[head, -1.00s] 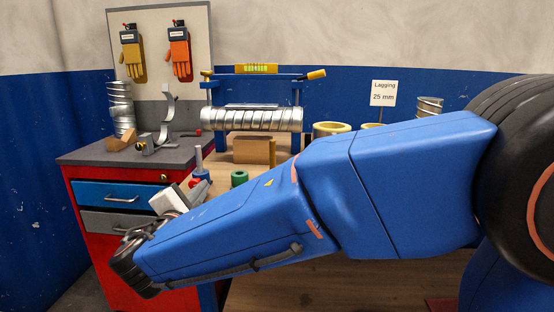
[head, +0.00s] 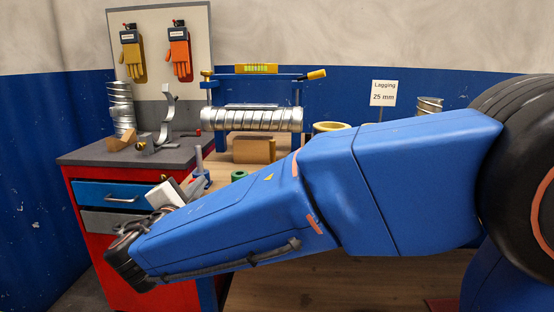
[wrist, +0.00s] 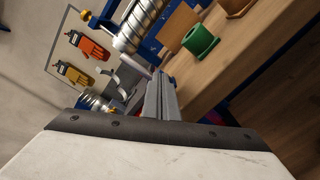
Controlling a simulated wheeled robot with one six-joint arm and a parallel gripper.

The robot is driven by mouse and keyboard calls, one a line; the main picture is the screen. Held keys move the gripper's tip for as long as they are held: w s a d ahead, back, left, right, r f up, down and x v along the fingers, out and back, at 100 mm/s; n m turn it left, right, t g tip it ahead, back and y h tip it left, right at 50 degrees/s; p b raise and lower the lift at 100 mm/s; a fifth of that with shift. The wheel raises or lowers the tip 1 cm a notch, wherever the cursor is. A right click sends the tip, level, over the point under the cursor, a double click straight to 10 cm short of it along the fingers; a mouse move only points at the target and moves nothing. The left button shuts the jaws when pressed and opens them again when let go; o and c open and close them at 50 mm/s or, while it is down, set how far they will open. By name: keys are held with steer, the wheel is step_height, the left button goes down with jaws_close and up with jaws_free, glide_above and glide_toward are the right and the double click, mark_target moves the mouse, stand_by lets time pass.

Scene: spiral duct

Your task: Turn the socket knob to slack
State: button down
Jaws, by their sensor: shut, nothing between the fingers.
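My gripper (head: 196,184) is shut and empty, with its grey fingers pointing toward the bench. In the wrist view the fingers (wrist: 161,95) lie together. A silver spiral duct (head: 252,119) sits across a blue stand (head: 221,139) on the bench; the duct also shows in the wrist view (wrist: 142,22). The stand has a yellow knob (head: 207,73) at its top left and a yellow-ended handle (head: 316,74) at its top right. I cannot tell which part is the socket knob, and no slack marking is readable. The gripper is in front of and below the duct.
A green ring (head: 239,175) and a brown block (head: 254,149) stand on the wooden bench near my arm. A red cabinet (head: 90,215) is at left. A yellow-lined ring (head: 331,127) stands farther back.

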steer(key=shift+a+r, duration=0.4)
stand_by(0.4)
steer(key=shift+d+r, duration=0.1)
steer(key=shift+d+r, duration=0.1)
steer(key=shift+r, duration=0.1)
steer(key=s, duration=0.6)
stand_by(0.5)
steer(key=shift+w+d+f, duration=0.15)
steer(key=shift+w+f, duration=0.2)
steer(key=shift+w, duration=0.65)
steer(key=shift+w+d+f, duration=0.1)
steer(key=shift+w+f, duration=0.25)
steer(key=shift+w, duration=0.65)
steer(key=shift+w+d+f, duration=0.15)
steer(key=shift+w+f, duration=0.2)
steer(key=shift+w, duration=0.65)
